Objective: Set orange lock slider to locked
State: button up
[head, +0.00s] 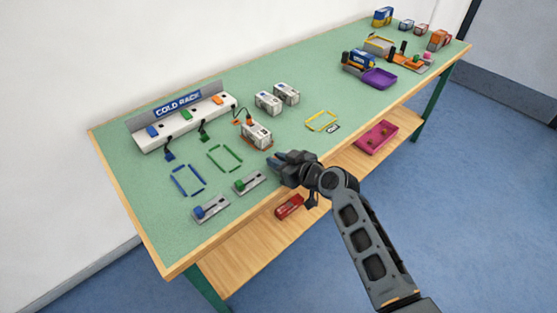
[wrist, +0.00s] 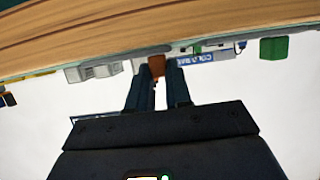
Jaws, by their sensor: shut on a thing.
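My gripper (head: 281,161) is at the front edge of the green bench top, to the right of the green lock slider (head: 241,185). In the wrist view, my gripper (wrist: 158,80) has its two dark fingers on either side of a small orange block, the orange lock slider (wrist: 157,66), and is shut on it. In the head view the orange slider and its base are hidden by my gripper, so its position along its track cannot be told. The green slider also shows as a green block in the wrist view (wrist: 273,48).
A blue lock slider (head: 199,213) sits on a grey base further left. The cold rack (head: 185,125) stands behind, with blue and green frames (head: 225,158) marked before it. A white box (head: 256,135) is just behind my gripper. A red object (head: 289,207) lies on the lower shelf.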

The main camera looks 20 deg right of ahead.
grip_shut()
jog(key=shift+w+d+f+b, duration=0.1)
jog(key=shift+d+b, duration=0.2)
jog(key=shift+b, duration=0.1)
jog(key=d+b, duration=0.1)
jog(key=w+d+b, duration=0.1)
jog(key=d, duration=0.1)
jog(key=shift+d+b, duration=0.3)
jog(key=shift+b, duration=0.05)
jog(key=o, duration=0.8)
grip_release()
jog(key=shift+c, duration=0.2)
